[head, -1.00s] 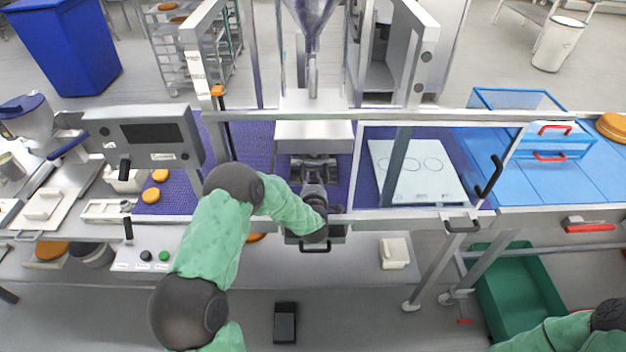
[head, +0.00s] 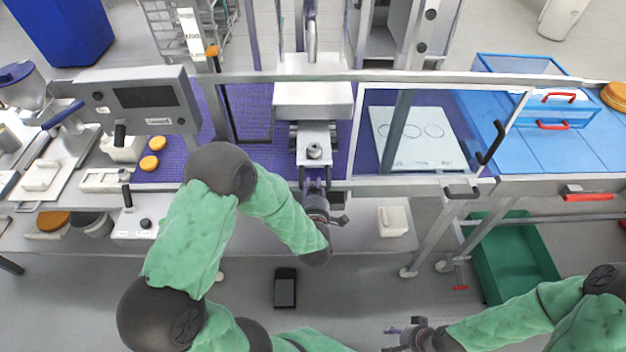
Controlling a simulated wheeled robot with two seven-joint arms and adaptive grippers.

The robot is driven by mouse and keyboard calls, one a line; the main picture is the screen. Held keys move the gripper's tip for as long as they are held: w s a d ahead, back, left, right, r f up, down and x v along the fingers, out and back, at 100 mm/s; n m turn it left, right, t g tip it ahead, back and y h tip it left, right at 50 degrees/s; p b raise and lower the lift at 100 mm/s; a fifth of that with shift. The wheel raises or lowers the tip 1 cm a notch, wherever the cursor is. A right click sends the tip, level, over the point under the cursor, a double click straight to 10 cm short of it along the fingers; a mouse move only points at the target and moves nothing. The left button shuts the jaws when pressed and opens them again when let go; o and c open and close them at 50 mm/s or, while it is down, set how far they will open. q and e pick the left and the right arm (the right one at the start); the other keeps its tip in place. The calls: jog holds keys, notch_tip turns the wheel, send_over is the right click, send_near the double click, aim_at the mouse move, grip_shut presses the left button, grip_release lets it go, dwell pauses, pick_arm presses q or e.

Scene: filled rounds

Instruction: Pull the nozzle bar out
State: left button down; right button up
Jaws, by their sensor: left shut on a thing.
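The nozzle bar (head: 313,145) is a light metal block with a round knob on top. It sits below the white depositor box (head: 312,100) and sticks out from it toward me, over the purple belt. My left gripper (head: 315,184) is at the bar's near end and is shut on it; the wrist hides part of the contact. My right gripper (head: 396,338) is low in the view, over the floor and away from the bar. Its fingers are small and partly cut off, so I cannot tell their opening.
A frame rail (head: 420,187) runs across the front, with a clear guard door (head: 490,160) at right. A control panel (head: 148,105) stands at left. A white block (head: 393,221) lies on the lower shelf. A green crate (head: 515,260) is on the floor at right.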

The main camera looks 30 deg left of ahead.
pick_arm(q)
jog(key=shift+s+d+f, duration=0.1)
jog(key=shift+s+f, duration=0.05)
jog(key=shift+f, duration=0.05)
jog(key=c, duration=1.4)
grip_release()
jog(key=shift+o, duration=0.4)
jog(key=shift+s+d, duration=0.1)
jog(key=shift+r, duration=0.1)
jog(key=v, duration=1.2)
